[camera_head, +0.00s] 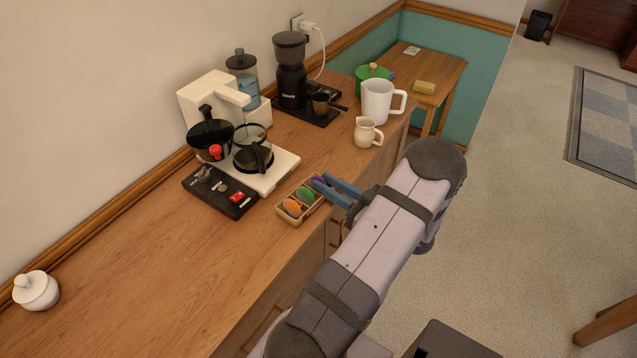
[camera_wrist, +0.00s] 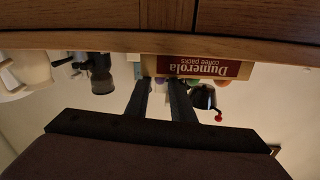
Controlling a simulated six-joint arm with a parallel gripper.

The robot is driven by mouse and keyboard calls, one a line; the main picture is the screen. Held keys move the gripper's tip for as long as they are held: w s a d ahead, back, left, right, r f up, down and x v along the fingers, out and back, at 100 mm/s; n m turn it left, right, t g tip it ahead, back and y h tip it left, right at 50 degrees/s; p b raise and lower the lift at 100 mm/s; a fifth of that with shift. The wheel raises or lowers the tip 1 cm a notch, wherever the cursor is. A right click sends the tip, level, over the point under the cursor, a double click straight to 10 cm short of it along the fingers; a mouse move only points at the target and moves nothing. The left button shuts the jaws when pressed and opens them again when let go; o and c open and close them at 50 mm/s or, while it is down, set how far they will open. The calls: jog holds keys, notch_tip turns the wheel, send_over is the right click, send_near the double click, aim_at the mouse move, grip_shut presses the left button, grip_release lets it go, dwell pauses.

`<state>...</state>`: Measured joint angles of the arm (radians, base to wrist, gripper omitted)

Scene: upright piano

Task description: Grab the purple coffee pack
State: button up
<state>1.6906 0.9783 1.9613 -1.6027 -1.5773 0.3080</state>
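The purple coffee pack (camera_head: 318,182) sits at the far right end of a small wooden box (camera_head: 287,217) near the counter's front edge. A green pack (camera_head: 305,194) and an orange pack (camera_head: 292,207) sit beside it. My gripper (camera_head: 328,188) reaches in from the right, its fingertips at the purple pack and partly covering it. The upside-down wrist view shows the two fingers (camera_wrist: 161,85) apart, with a bit of the purple pack (camera_wrist: 160,79) between them. Contact with the pack cannot be made out. The box's front (camera_wrist: 197,69) reads "Dumerola coffee packs".
A coffee maker (camera_head: 274,174) and a dark control panel (camera_head: 221,191) stand left of the box. A cream jug (camera_head: 366,133), a white pitcher (camera_head: 377,101) and a grinder (camera_head: 291,75) stand behind. The counter's left part is mostly clear, with a white lidded pot (camera_head: 37,291).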

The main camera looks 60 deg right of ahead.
grip_shut()
notch_tip(320, 180, up, 10)
jog(key=b, duration=0.1)
dwell(0.7)
